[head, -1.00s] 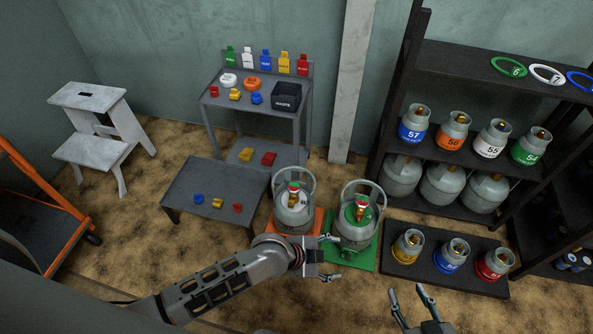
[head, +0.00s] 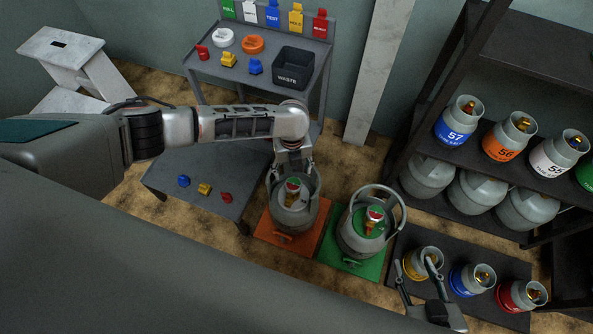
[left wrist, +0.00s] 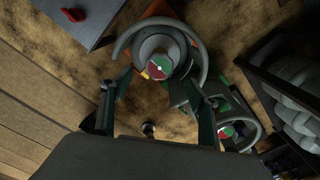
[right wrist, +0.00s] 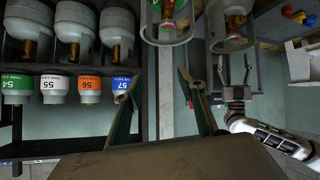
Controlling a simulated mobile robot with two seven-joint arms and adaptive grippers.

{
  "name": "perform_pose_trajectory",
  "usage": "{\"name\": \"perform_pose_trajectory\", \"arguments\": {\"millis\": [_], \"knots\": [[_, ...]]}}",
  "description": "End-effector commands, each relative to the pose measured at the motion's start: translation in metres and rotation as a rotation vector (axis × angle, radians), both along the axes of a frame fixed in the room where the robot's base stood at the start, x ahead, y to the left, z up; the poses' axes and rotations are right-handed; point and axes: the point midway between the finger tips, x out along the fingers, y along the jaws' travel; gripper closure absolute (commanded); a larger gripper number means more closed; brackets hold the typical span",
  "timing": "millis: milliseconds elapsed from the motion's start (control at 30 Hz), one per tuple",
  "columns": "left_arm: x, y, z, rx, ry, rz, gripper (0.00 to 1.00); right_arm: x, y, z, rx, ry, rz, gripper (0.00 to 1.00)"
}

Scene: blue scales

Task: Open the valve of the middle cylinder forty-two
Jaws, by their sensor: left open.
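A grey cylinder (head: 297,220) with a collar handle and a red-and-green valve top stands upright on an orange scale (head: 276,238). My left gripper (head: 292,176) is over its top, open; in the left wrist view the valve (left wrist: 165,66) shows just beyond the parted fingers, not gripped. A similar cylinder (head: 358,241) stands to the right on a green scale (head: 345,262), with its red-and-green valve (head: 374,214) visible. I cannot read the number forty-two on any cylinder. My right gripper (head: 418,264) is open and empty, near a small yellow-banded cylinder (head: 422,262).
A black platform (head: 500,268) holds small yellow-, blue- and red-banded cylinders. The shelf at right bears numbered cylinders, including 57 (head: 459,122). A low table (head: 215,170) with small coloured blocks stands left. A waste bin (head: 292,68) sits on the workbench.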

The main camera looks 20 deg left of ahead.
Motion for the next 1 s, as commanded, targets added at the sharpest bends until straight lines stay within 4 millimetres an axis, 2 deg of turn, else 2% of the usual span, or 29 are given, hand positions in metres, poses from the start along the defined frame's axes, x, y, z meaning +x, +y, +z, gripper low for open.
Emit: {"name": "perform_pose_trajectory", "arguments": {"millis": [200, 400, 600, 867, 900, 1000], "knots": [[-0.005, -0.001, -0.036, -0.001, 0.011, 0.001, 0.40, -0.016, 0.002, -0.020, 0.003, 0.044, 0.003, 0.60], [-0.005, -0.001, -0.065, 0.000, 0.010, 0.001, 0.40, -0.014, 0.006, -0.017, 0.015, 0.036, 0.008, 0.60], [-0.002, -0.001, -0.076, -0.001, 0.004, 0.002, 0.40, -0.003, 0.013, -0.006, 0.037, 0.005, 0.012, 0.60], [0.000, -0.001, -0.075, -0.002, 0.000, 0.002, 0.40, 0.004, 0.017, 0.003, 0.048, -0.017, 0.015, 0.60], [-0.001, -0.001, -0.075, -0.002, 0.000, 0.002, 0.42, 0.003, 0.017, 0.003, 0.048, -0.017, 0.015, 0.60], [-0.001, -0.001, -0.075, -0.002, 0.000, 0.002, 0.68, 0.002, 0.017, 0.001, 0.048, -0.012, 0.014, 0.60]]}}
